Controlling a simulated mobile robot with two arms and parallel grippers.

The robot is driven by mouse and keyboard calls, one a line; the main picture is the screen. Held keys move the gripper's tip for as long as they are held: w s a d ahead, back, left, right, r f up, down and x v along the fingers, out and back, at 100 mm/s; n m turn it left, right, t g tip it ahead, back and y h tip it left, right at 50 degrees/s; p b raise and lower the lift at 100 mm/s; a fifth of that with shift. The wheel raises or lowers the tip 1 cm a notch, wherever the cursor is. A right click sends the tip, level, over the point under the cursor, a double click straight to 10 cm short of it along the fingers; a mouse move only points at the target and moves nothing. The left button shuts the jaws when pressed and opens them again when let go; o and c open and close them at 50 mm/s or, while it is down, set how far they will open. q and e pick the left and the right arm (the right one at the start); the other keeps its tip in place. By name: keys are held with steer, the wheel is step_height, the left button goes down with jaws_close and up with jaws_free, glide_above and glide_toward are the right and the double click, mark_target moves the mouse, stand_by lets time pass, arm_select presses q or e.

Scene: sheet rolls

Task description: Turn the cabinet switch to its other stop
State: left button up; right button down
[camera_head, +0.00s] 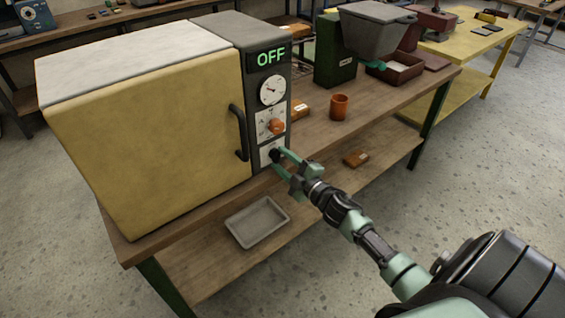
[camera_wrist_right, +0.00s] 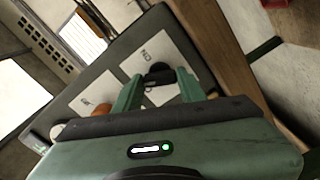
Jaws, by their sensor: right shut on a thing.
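The yellow cabinet (camera_head: 150,140) stands on a wooden bench, with a dark control panel (camera_head: 249,94) at its right edge. A green display (camera_head: 271,57) at the top of the panel reads OFF. Below it are a round dial (camera_head: 272,91), an orange knob (camera_head: 277,126) and, lowest, a black switch (camera_head: 274,156) on a white plate. My right gripper (camera_head: 281,159) is at the lowest plate, its fingers shut on the black switch, which also shows between the fingers in the right wrist view (camera_wrist_right: 159,75). The fingers hide part of the switch. My left gripper is not in view.
A black door handle (camera_head: 238,133) is left of the panel. A grey tray (camera_head: 257,221) lies on the lower shelf.

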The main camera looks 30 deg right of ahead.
steer(key=n+b, duration=0.1)
steer(key=n, duration=0.4)
steer(key=shift+n, duration=0.3)
stand_by(0.4)
steer(key=c, duration=0.8)
jaws_free()
steer(key=shift+c, duration=0.2)
steer(key=s+b, duration=0.1)
steer(key=s, duration=0.6)
steer(key=shift+s+d, duration=0.25)
steer(key=shift+s, duration=0.15)
steer(key=shift+f, duration=0.1)
